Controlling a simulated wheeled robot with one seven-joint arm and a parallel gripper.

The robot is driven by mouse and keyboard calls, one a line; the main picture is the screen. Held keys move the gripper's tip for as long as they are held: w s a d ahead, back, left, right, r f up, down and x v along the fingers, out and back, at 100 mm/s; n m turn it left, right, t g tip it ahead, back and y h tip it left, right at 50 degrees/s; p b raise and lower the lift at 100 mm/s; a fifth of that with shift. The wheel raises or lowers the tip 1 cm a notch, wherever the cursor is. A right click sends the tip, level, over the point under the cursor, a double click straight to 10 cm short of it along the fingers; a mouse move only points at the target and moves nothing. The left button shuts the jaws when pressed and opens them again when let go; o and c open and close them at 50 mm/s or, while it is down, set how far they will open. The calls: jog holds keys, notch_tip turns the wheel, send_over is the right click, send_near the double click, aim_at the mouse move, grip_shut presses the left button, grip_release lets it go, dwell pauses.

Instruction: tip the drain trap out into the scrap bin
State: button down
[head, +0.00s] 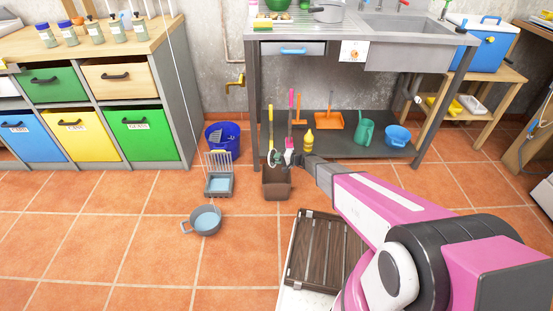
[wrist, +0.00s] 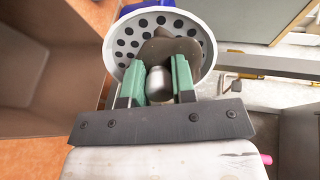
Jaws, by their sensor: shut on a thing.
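My gripper (wrist: 158,80) is shut on the drain trap (wrist: 125,50), a white round piece with dark holes. Its green fingers close around a grey metal post at the trap's middle. A grey-brown lump (wrist: 170,48) sits against the perforated face, which is turned toward the wrist camera. In the head view my gripper (head: 283,160) is small, above the back of a brown open box (head: 277,191), likely the scrap bin. The box's brown wall also fills the left of the wrist view (wrist: 35,75). The trap appears beside or above its opening; I cannot tell exactly.
A blue bucket (head: 222,138), a grey-blue tray with a rack (head: 219,186) and a grey-blue pan (head: 206,220) stand left of the box. The sink bench (head: 420,35) rises behind. A slatted dark wooden piece (head: 318,250) lies in front. Tiles at left are clear.

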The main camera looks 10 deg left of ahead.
jog(key=y, duration=0.2)
jog(key=f+y, duration=0.1)
jog(key=y, duration=0.1)
jog(key=shift+w+f+t, duration=0.1)
jog(key=shift+f+t, duration=0.05)
jog(key=shift+t, duration=0.15)
jog(key=shift+a+f+y, duration=0.1)
jog(key=shift+f+y, duration=0.05)
jog(key=shift+y, duration=2.05)
